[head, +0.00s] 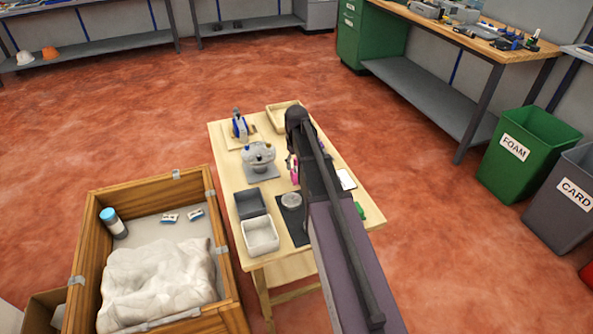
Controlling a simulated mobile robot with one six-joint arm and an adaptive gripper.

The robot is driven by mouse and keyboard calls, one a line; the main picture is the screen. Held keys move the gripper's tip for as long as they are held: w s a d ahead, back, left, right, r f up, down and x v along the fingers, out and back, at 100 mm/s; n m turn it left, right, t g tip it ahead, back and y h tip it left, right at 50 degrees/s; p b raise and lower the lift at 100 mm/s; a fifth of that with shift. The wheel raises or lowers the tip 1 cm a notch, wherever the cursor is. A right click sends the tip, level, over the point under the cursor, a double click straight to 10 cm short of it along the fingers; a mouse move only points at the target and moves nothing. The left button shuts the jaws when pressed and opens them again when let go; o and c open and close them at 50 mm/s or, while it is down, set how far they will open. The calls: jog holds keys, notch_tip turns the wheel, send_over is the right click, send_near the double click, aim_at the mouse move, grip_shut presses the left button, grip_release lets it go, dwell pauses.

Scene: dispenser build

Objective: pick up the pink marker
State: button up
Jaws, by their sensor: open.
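A small pink object (294,173) shows on the wooden table, right at the left edge of my arm. It may be the pink marker, but it is small and partly covered, so its shape and whether it lies or stands cannot be told. My dark arm reaches from the bottom of the picture over the table and hides part of its top. I cannot make out the fingers of my gripper; the arm covers that spot.
The table (226,150) holds a blue-and-grey device (240,126), a round grey fixture (258,156), a dark grey bin (249,203), a white bin (261,236), and a round metal part (291,201) on a black mat. A wooden crate (84,235) stands left. Open floor lies beyond.

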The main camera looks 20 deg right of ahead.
jog(key=shift+c, duration=0.2)
grip_shut()
jog(key=shift+r, duration=0.15)
dwell(0.3)
notch_tip(320, 180, up, 10)
jog(key=p, duration=1)
dwell(0.5)
